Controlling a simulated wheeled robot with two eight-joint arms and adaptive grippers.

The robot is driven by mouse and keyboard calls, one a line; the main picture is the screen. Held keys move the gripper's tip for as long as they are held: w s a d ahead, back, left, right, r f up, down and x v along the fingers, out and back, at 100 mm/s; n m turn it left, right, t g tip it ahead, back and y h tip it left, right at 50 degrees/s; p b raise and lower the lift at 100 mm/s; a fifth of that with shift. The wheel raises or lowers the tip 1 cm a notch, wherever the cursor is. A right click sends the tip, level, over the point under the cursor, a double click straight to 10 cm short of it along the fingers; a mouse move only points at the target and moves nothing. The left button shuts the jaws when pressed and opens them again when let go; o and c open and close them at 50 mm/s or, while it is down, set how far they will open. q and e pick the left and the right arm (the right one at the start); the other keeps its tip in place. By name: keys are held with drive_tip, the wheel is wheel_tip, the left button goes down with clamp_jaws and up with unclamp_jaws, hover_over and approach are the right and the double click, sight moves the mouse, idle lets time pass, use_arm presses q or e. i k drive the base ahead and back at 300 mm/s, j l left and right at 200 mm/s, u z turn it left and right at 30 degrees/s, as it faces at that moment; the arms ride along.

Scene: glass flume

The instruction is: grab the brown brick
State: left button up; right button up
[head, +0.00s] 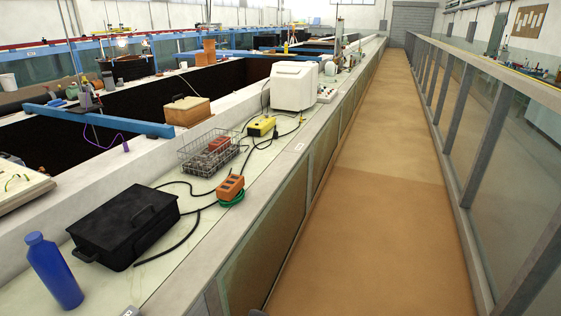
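An orange-brown block with dark holes in its face (230,187) sits on the long pale ledge, beside and partly over a green coil (232,200). A reddish-brown, brick-like piece (219,144) lies inside a wire basket (196,160) just behind it. I cannot tell for sure which of the two is the brown brick. Neither of my grippers shows in the head view.
A black lidded box (125,225) and a blue bottle (53,270) stand on the near ledge. Black cables run around the block. A yellow device (261,127) and a white appliance (293,86) stand farther back. The brown walkway (375,190) on the right is clear.

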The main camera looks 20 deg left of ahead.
sight(233, 184)
drive_tip(key=i+l+u, duration=0.15)
drive_tip(key=i+u, duration=0.25)
drive_tip(key=i, duration=0.25)
drive_tip(key=i+l+u, duration=0.4)
drive_tip(key=i, duration=0.2)
drive_tip(key=i+l+u, duration=0.4)
drive_tip(key=i+l, duration=0.05)
drive_tip(key=i, duration=0.15)
